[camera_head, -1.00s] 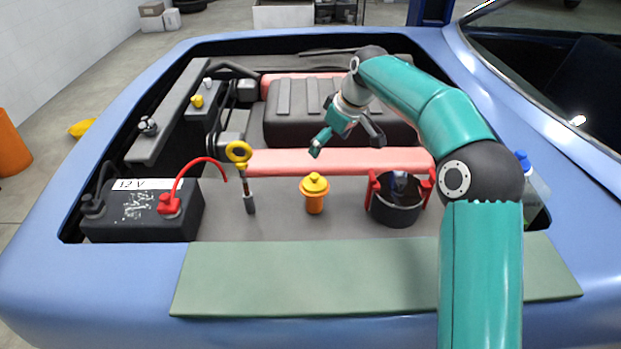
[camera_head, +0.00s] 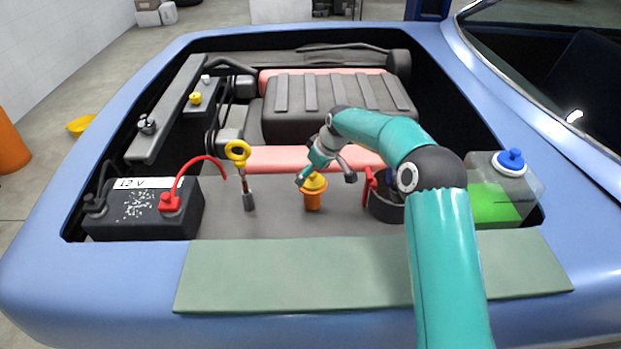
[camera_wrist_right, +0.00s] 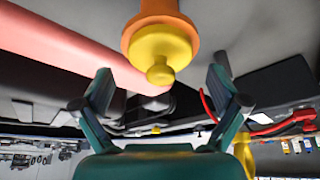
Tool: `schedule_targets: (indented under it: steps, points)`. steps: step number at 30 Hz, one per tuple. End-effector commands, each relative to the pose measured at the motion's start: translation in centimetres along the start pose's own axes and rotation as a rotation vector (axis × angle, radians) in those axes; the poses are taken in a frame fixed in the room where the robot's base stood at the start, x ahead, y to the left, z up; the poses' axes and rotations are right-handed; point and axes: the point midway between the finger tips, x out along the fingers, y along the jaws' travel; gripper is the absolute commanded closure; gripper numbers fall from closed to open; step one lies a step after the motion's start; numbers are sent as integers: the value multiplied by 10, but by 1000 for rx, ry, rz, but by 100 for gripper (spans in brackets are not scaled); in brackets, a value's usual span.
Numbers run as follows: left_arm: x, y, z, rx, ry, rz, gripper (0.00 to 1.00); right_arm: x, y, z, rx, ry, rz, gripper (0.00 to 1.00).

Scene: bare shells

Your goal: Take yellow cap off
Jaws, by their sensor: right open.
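The yellow cap (camera_head: 316,184) sits upright on an orange neck (camera_head: 313,202) in the front of the engine bay. My right gripper (camera_head: 325,179) is open at the cap, partly covering its top in the head view. In the right wrist view the yellow cap (camera_wrist_right: 160,50) with its small knob is just beyond the two spread fingertips, roughly centred between them. The fingers of my right gripper (camera_wrist_right: 161,82) do not hold it, and I cannot tell the exact gap. My left gripper is not in view.
A yellow-ringed dipstick (camera_head: 238,152) and a black battery (camera_head: 145,213) stand left of the cap. A black pot with red handles (camera_head: 388,208) and a blue-capped tank of green liquid (camera_head: 495,203) are on the right. A green panel (camera_head: 290,275) lies in front.

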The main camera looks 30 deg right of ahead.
Motion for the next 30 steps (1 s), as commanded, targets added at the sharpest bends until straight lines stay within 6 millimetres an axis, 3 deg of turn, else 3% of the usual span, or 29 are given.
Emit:
schedule_targets:
  steps: [10,21,30]
  points:
    - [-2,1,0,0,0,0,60,10,0,0,0,0,1,3]
    - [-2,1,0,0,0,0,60,10,0,0,0,1,1,64]
    - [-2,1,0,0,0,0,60,8,0,-1,-1,1,1,64]
